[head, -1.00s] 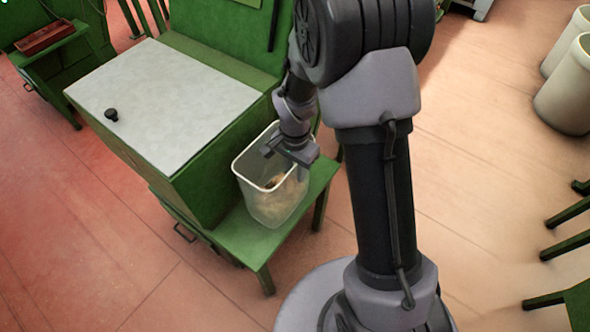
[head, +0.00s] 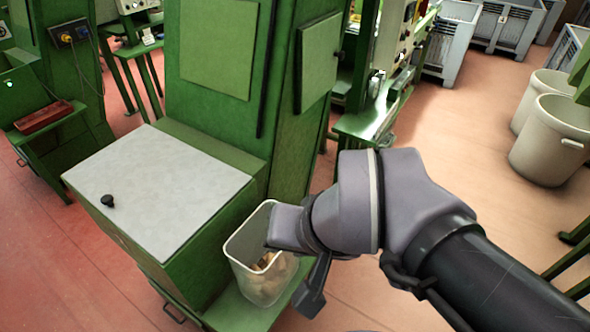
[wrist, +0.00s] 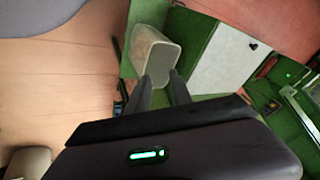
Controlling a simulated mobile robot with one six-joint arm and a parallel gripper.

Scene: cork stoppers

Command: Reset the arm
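My gripper (wrist: 160,82) shows in the wrist view with its two dark fingers apart and nothing between them. In the head view my arm reaches in from the lower right, and a dark part of its end hangs at the right of the bin; the fingers are not clear there. The translucent bin (head: 243,274) stands on a green ledge with brownish cork stoppers (head: 268,262) inside. The arm's end overlaps the bin's right rim in the head view. In the wrist view the bin (wrist: 158,55) lies beyond the fingertips, apart from them.
A green machine (head: 215,100) with a grey-white lid (head: 160,190) and black knob (head: 107,201) stands left of the bin. A red tray (head: 44,116) sits far left. Pale barrels (head: 548,150) and grey crates (head: 505,28) stand at the right. Floor between is open.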

